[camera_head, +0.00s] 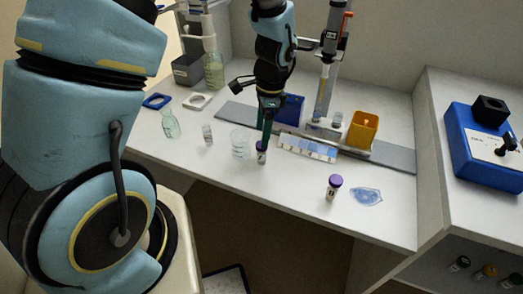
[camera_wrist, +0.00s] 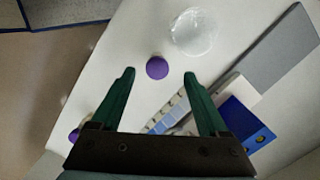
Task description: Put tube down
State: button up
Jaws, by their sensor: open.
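A tube with a purple cap (camera_head: 261,156) stands upright on the white bench, right under my gripper (camera_head: 264,138). In the wrist view its purple cap (camera_wrist: 157,68) shows between and slightly beyond my two green fingertips (camera_wrist: 159,76), with a gap on either side. My gripper is open and does not touch the cap in that view. A second purple-capped tube (camera_head: 333,187) stands farther right on the bench. Its cap shows partly at the left of the wrist view (camera_wrist: 74,135).
A clear beaker (camera_head: 240,143) stands just left of the tube. A white and blue strip (camera_head: 307,148), a blue box (camera_head: 290,109) and a yellow container (camera_head: 362,129) are to the right and behind. A blue clear piece (camera_head: 366,196) lies near the front edge.

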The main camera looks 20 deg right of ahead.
aim_at(262, 154)
jog(key=shift+s+a+f+p, duration=0.1)
jog(key=shift+f+p, duration=0.4)
jog(key=shift+f, duration=0.85)
jog(key=shift+s+a+f+p, duration=0.1)
jog(key=shift+f+p, duration=0.4)
jog(key=shift+f, duration=0.8)
jog(key=shift+c, duration=0.4)
grip_shut()
